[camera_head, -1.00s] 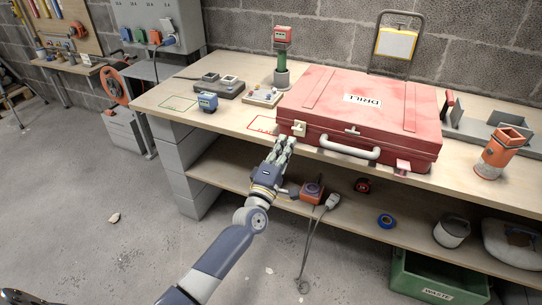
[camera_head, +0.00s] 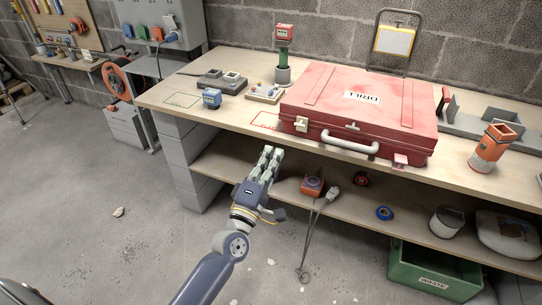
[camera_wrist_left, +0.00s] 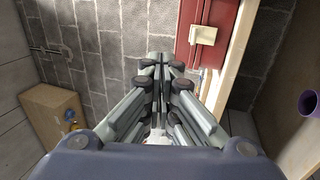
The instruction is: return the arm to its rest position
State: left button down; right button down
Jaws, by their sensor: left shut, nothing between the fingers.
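My left gripper (camera_head: 271,152) is shut and empty. In the head view it is in front of the workbench's front edge, below and left of the red drill case (camera_head: 318,100), and apart from it. In the left wrist view the fingers (camera_wrist_left: 162,66) are closed together, and part of the red case (camera_wrist_left: 222,18) with a cream latch (camera_wrist_left: 203,35) shows beyond them. My right gripper shows in neither view.
The workbench (camera_head: 158,101) holds the closed case, an orange holder (camera_head: 488,150), a blue device (camera_head: 211,98) and a green-red post (camera_head: 283,55). The lower shelf (camera_head: 340,205) carries tools and tape.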

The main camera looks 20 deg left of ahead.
pick_arm(q)
jog(key=shift+s, duration=0.15)
dwell(0.3)
